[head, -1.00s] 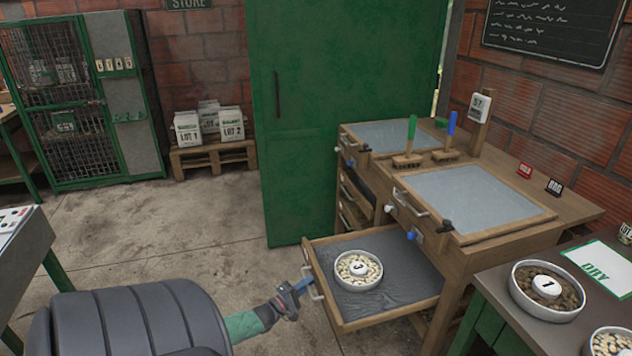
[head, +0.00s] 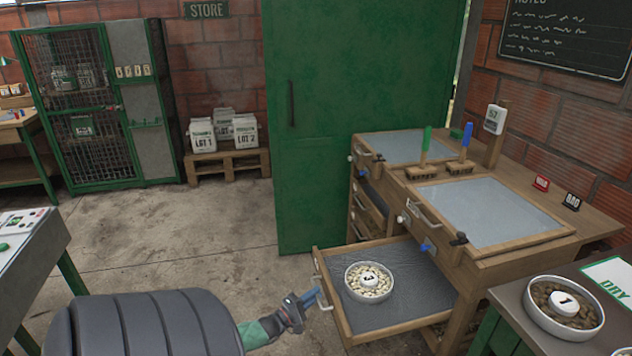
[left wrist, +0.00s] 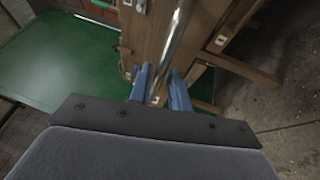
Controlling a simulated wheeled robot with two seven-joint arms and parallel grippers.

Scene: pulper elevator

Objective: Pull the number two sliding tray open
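A sliding tray (head: 415,318) of wood with a dark grey lining stands pulled out below the worktop of the wooden bench. I cannot read a number on its front. A bowl of pale beans (head: 369,285) with a round marker that looks like a 3 sits in it. My left gripper (head: 311,297) is at the tray's front, right beside its metal handle (head: 326,299). In the left wrist view the blue fingers (left wrist: 160,90) stand apart, with a metal bar (left wrist: 178,35) running down towards the gap between them. My right gripper is not in view.
A table (head: 510,305) at the right holds a bowl marked 1 (head: 563,305), close to the open tray. A green door (head: 330,150) stands behind. Another table (head: 30,250) is at the left. The concrete floor (head: 180,235) between is clear.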

